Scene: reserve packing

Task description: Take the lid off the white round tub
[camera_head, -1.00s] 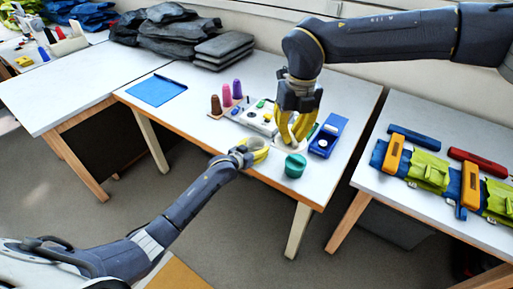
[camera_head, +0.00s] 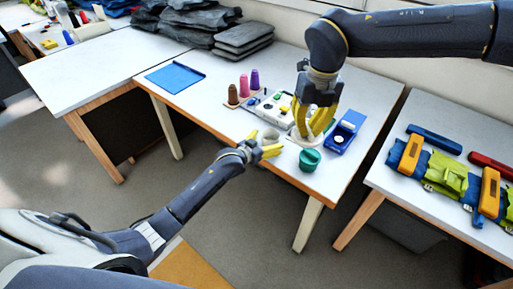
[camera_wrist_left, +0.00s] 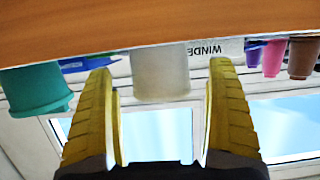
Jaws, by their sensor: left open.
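The white round tub (camera_head: 270,134) stands near the front edge of the middle table. In the left wrist view it (camera_wrist_left: 162,75) appears upside down, framed between the fingers and beyond their tips. My left gripper (camera_head: 263,146) is open and empty in front of it, apart from it. I cannot tell whether a lid sits on the tub. My right gripper (camera_head: 313,134) points down just right of the tub, its yellow fingertips close to a flat white piece (camera_head: 295,142) on the table; whether it holds this is unclear.
A green tub (camera_head: 309,160) stands at the front edge, below my right gripper. A blue device (camera_head: 345,131) is to its right. The table edge (camera_wrist_left: 150,30) is close to my left gripper.

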